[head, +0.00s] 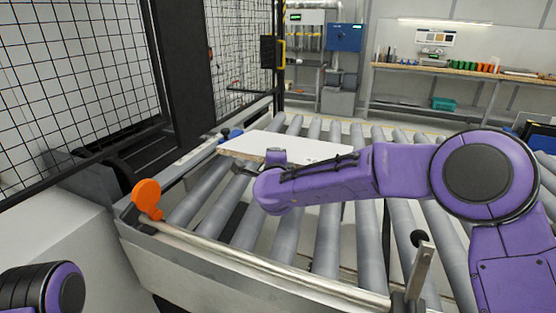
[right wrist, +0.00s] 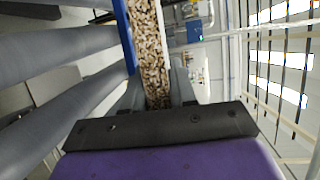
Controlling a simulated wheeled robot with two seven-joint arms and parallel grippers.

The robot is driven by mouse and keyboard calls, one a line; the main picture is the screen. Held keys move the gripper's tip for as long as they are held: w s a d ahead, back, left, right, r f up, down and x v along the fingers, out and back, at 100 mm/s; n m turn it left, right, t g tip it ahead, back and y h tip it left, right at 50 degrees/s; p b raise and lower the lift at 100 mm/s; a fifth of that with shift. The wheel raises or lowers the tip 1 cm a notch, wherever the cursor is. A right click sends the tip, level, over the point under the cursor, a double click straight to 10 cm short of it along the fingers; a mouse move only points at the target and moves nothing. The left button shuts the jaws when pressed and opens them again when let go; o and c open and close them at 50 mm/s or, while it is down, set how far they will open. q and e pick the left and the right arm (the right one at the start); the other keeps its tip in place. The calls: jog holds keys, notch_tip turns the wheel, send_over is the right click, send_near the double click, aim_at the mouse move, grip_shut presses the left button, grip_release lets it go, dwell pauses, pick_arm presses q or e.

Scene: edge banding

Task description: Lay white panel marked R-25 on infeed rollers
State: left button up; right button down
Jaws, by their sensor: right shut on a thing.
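A white panel (head: 300,146) lies flat at the far part of the infeed rollers (head: 330,235), in the head view. I cannot tell whether it rests on the rollers or is just above them. No R-25 mark is readable. My right gripper (head: 275,157) is at the panel's near edge, partly hidden by my purple forearm. In the right wrist view my right gripper (right wrist: 157,93) is shut on the panel, whose raw chipboard edge (right wrist: 148,45) runs between the fingers. A blue strip runs along the panel's side there. My left gripper is out of view.
An orange knob (head: 147,194) stands at the conveyor's left front corner. A metal rail (head: 265,267) runs along the front edge. A mesh fence (head: 70,90) stands at left. The near rollers are bare. A workbench (head: 460,72) stands far behind.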

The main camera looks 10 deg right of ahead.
notch_tip(320, 180, down, 12)
jog(key=b, duration=0.9)
jog(key=shift+f+b, duration=0.2)
jog(key=shift+b, duration=0.15)
jog(key=c, duration=0.8)
grip_release()
jog(key=o, duration=0.5)
jog(key=shift+f, duration=0.2)
jog(key=shift+c, duration=0.2)
jog(key=o, duration=0.3)
jog(key=shift+o, duration=0.2)
jog(key=shift+r, duration=0.1)
jog(key=shift+s, duration=0.15)
